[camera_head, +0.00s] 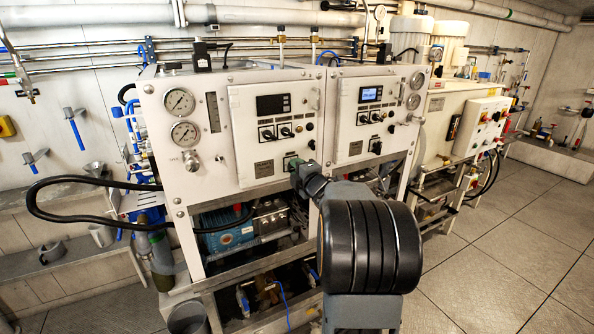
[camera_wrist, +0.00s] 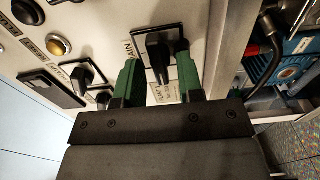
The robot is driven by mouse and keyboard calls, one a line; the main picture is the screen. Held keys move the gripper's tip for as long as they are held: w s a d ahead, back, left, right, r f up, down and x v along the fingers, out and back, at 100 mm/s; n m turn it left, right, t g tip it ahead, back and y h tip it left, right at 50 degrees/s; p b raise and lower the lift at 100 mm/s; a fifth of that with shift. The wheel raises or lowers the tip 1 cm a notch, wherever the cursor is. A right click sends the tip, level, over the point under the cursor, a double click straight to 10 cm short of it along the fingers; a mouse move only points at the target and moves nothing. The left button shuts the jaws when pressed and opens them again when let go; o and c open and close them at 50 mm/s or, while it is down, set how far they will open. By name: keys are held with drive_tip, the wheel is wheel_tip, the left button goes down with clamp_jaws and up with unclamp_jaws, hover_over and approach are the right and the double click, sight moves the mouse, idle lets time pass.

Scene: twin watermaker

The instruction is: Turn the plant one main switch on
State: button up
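The plant one main switch (camera_wrist: 158,56) is a black rotary knob on a square black plate, with a partly readable "MAIN" label beside it in the wrist view. My gripper (camera_wrist: 157,82) is open, with one green finger on each side of the knob. Narrow gaps show between knob and fingers, so I see no firm grip. In the head view my gripper (camera_head: 296,165) is at the lower right of the left white panel (camera_head: 245,130) and hides the switch there. The left panel's display (camera_head: 272,105) is dark.
The right panel (camera_head: 352,146) has a lit blue display (camera_head: 371,94). Other black knobs (camera_wrist: 84,76) and an amber lamp (camera_wrist: 58,46) sit left of the switch in the wrist view. A metal frame post (camera_wrist: 236,45) stands close on the right. Tiled floor (camera_head: 510,230) is clear at right.

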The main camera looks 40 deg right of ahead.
clamp_jaws()
drive_tip(key=shift+m, duration=0.3)
drive_tip(key=shift+m+p, duration=2.35)
drive_tip(key=shift+m, duration=6.25)
drive_tip(key=shift+o, duration=0.6)
unclamp_jaws()
